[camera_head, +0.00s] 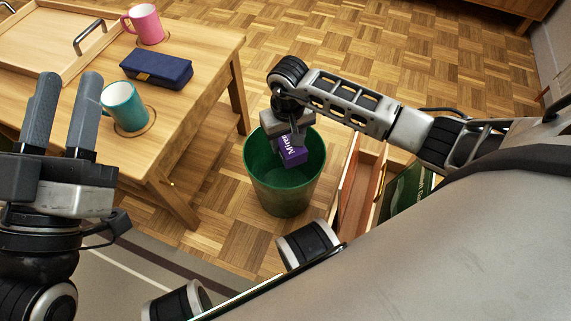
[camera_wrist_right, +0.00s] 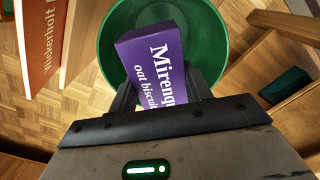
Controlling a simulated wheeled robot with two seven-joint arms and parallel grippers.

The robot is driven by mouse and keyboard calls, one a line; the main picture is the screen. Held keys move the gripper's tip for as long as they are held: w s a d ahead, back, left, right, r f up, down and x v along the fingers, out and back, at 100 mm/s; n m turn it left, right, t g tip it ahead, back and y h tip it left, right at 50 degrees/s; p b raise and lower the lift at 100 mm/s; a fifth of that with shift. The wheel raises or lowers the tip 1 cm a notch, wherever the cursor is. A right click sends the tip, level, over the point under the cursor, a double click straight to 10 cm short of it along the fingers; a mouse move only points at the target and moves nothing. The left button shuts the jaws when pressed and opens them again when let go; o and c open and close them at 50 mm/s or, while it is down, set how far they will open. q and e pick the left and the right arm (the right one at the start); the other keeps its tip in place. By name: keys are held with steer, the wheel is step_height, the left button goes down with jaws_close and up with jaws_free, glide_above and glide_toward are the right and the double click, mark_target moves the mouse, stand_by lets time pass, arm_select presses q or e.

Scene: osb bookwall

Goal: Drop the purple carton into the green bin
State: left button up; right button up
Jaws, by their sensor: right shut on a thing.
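The purple carton (camera_head: 292,155) is held by my right gripper (camera_head: 288,140) over the mouth of the green bin (camera_head: 287,190) in the head view. In the right wrist view the purple carton (camera_wrist_right: 158,68) shows white lettering and sits between the fingers of my right gripper (camera_wrist_right: 165,95). The green bin (camera_wrist_right: 205,18) is open behind and below it there. My right gripper is shut on the carton. My left gripper (camera_head: 66,115) is at the left, near the table, with its two fingers apart and nothing between them.
A wooden table (camera_head: 200,70) at the left bears a teal mug (camera_head: 124,106), a pink mug (camera_head: 146,24), a dark blue case (camera_head: 157,69) and a wooden tray (camera_head: 60,40). A wooden box-like piece (camera_head: 362,190) stands right of the bin. Parquet floor lies around the bin.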

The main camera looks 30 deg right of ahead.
steer(key=o, duration=1)
steer(key=shift+r, duration=0.3)
step_height(320, 180, up, 9)
steer(key=p, duration=0.4)
steer(key=shift+w, duration=0.1)
arm_select(q)
step_height(320, 180, down, 8)
steer(key=s+n+g+y+p, duration=0.2)
steer(key=n+g+y, duration=0.1)
steer(key=n+g, duration=0.1)
steer(key=shift+s+d+r+n+g+y, duration=0.15)
steer(key=shift+d+n+g+y, duration=0.15)
steer(key=shift+g, duration=0.1)
arm_select(e)
step_height(320, 180, up, 6)
steer(key=shift+r, duration=0.2)
